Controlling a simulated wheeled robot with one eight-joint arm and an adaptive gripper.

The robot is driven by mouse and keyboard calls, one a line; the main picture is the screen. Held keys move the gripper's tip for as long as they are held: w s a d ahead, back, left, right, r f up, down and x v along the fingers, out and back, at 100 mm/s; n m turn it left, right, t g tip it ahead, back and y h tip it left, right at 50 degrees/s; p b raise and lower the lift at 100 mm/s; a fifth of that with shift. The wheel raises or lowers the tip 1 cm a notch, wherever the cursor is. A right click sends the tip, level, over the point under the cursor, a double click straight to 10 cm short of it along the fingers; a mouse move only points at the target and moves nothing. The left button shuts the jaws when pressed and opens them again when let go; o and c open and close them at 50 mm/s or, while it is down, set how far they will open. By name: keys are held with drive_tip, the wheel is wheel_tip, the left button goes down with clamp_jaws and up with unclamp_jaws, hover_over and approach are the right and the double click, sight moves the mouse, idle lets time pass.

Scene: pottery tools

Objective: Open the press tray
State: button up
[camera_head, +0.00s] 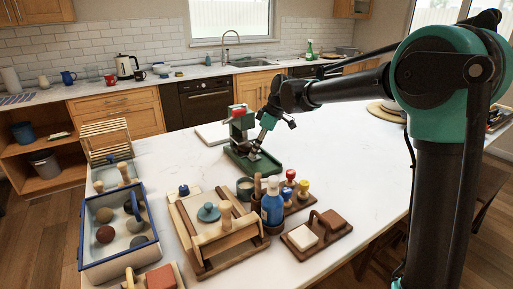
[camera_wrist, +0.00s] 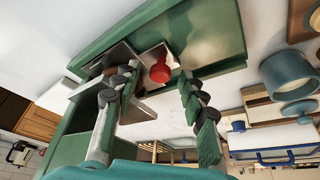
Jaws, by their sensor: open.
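The green press (camera_head: 240,125) stands on the white table, with a red part on its top and a flat green base (camera_head: 268,166) extending to the right. In the wrist view, the green base (camera_wrist: 215,30) fills the top, and a small pale metal tray (camera_wrist: 153,55) with a red knob (camera_wrist: 160,72) shows beside it. My gripper (camera_head: 257,147) is over the press base, pointing down. In the wrist view, my gripper (camera_wrist: 154,78) is open, with the red knob between its fingers in the picture. I cannot tell whether a finger touches it.
A wooden rack (camera_head: 210,238), a blue bottle (camera_head: 272,203), stamps with coloured knobs (camera_head: 303,188) and a blue-rimmed crate (camera_head: 84,240) stand in front and to the left. The table right of the press is clear.

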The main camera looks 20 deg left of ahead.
clamp_jaws()
drive_tip(key=s+d, duration=0.6)
drive_tip(key=d, duration=0.1)
drive_tip(key=shift+s+d, duration=0.15)
drive_tip(key=shift+d, duration=0.05)
idle(0.4)
unclamp_jaws()
drive_tip(key=shift+r, duration=0.1)
drive_tip(key=v, duration=1.2)
